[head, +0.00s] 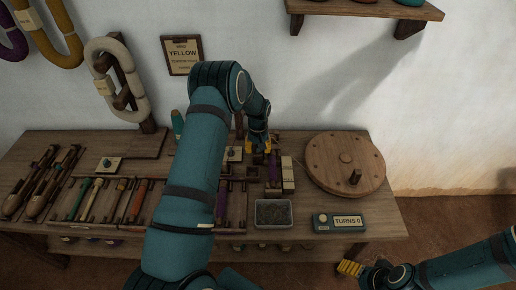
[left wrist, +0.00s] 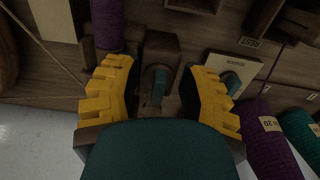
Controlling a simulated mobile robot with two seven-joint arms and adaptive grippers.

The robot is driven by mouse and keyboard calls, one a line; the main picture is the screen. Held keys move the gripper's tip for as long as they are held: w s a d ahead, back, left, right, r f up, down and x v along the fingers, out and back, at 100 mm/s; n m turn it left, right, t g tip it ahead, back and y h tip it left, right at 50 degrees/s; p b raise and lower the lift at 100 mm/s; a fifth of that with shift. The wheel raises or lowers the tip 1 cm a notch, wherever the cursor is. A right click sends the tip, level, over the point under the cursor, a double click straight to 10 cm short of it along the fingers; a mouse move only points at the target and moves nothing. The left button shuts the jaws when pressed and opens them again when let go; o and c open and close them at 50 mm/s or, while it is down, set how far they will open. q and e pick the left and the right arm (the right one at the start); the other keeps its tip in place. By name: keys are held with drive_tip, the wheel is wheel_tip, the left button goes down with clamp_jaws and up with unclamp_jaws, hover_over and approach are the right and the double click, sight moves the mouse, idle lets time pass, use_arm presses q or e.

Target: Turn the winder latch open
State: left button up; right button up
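The winder has a round wooden wheel (head: 330,150) with a dark crank knob at the right of the bench. A purple spool (head: 274,172) sits left of it and also shows in the left wrist view (left wrist: 107,24). What looks like the latch, a short grey-teal lever (left wrist: 158,84) on a dark wooden block (left wrist: 161,44), stands upright in the left wrist view. My left gripper (head: 258,146) is open, with its yellow fingers on either side of the lever (left wrist: 159,76); contact is unclear. My right gripper (head: 350,268) is off the bench's front right, its opening unclear.
A pale plate with a teal knob (left wrist: 231,82) lies just right of the left fingers. A grey tray (head: 273,222) and a "TURNS 0" counter (head: 339,223) sit near the bench's front. Several bobbins and shuttles lie at the left.

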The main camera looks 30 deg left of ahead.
use_arm(q)
drive_tip(key=shift+r, duration=0.1)
wheel_tip(320, 180, up, 12)
idle(0.6)
idle(0.5)
